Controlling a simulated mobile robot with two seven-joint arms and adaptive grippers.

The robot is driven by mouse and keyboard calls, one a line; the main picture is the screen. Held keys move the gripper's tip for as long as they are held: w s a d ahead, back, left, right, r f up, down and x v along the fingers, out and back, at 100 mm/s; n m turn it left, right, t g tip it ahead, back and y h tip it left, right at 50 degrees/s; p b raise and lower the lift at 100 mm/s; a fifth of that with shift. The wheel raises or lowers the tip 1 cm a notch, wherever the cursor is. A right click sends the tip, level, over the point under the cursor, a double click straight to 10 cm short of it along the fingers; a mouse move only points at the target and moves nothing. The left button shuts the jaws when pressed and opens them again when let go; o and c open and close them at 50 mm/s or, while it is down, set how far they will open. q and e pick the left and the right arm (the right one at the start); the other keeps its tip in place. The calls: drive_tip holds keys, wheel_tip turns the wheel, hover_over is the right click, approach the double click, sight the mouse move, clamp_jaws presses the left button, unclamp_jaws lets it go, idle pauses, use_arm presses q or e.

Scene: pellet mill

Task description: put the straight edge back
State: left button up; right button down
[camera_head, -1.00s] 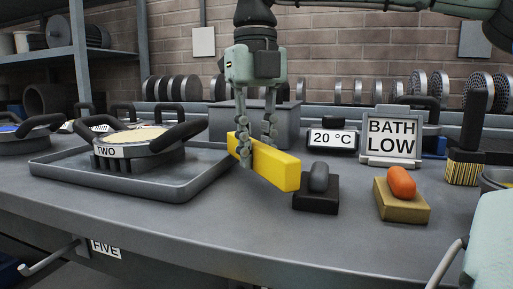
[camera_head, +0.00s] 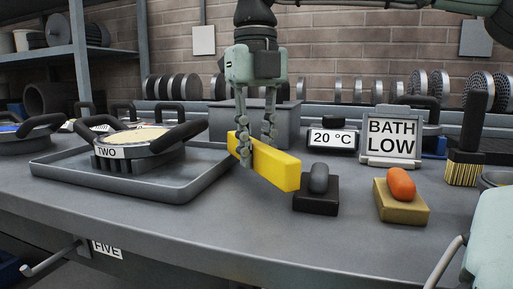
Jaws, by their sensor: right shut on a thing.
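The straight edge appears to be the yellow bar (camera_head: 275,169) in the middle of the head view. My right gripper (camera_head: 256,145) points down from above and is shut on this bar, with its fingers on either side of it. The bar slants, its right end nearer to me. I cannot tell whether its underside touches the bench. My left gripper is not in view.
A grey tray (camera_head: 190,184) holding a pan labelled TWO (camera_head: 140,146) lies left of the bar. A black block (camera_head: 316,195) and a tan block with an orange knob (camera_head: 401,203) stand to the right. Behind are a grey box (camera_head: 222,124), a 20 °C display (camera_head: 332,138) and a BATH LOW sign (camera_head: 391,137).

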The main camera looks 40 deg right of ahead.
drive_tip(key=shift+f, duration=0.3)
drive_tip(key=shift+r, duration=0.1)
drive_tip(key=shift+r, duration=0.2)
idle(0.5)
drive_tip(key=shift+f, duration=0.3)
drive_tip(key=shift+r, duration=0.1)
drive_tip(key=shift+r+p, duration=0.25)
drive_tip(key=shift+p, duration=0.15)
